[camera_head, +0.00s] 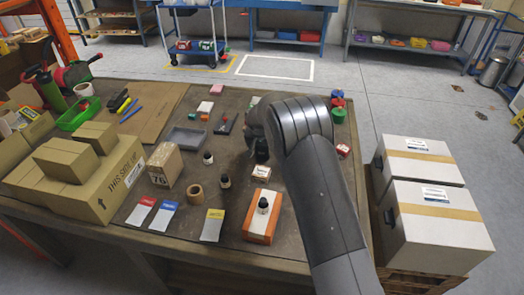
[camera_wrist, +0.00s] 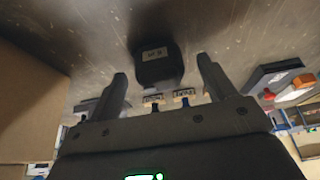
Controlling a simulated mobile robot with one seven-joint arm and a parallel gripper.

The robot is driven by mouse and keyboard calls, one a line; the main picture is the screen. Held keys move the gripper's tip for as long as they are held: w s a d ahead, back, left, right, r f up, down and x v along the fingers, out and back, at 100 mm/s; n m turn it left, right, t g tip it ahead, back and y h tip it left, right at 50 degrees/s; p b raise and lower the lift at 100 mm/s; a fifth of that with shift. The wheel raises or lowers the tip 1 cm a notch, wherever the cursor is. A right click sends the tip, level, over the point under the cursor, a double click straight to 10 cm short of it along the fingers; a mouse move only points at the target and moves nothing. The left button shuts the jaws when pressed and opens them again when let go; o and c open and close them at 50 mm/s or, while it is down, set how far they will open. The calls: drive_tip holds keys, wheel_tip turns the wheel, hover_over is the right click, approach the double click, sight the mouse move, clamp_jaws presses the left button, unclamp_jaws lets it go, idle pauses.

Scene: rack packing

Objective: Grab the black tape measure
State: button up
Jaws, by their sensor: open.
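The black tape measure (camera_wrist: 155,66) shows in the wrist view as a dark rounded block with a small pale label on the bench top. My gripper (camera_wrist: 160,78) is open, with one finger to the left of the tape measure and one to the right. The tape measure lies ahead between the fingers, and I cannot tell whether either finger touches it. In the head view my arm covers most of this spot, and a dark shape (camera_head: 262,150) beside the arm cannot be made out clearly.
Small dark bottles (camera_head: 225,181), a grey tray (camera_head: 185,139), and an orange-and-white box (camera_head: 262,216) with a bottle on it stand nearby on the bench. Cardboard boxes (camera_head: 90,180) fill the left side. White boxes (camera_head: 435,215) stand off the bench at right.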

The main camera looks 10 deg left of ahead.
drive_tip(key=shift+x, duration=1.15)
drive_tip(key=shift+c, duration=0.5)
drive_tip(key=c, duration=1.1)
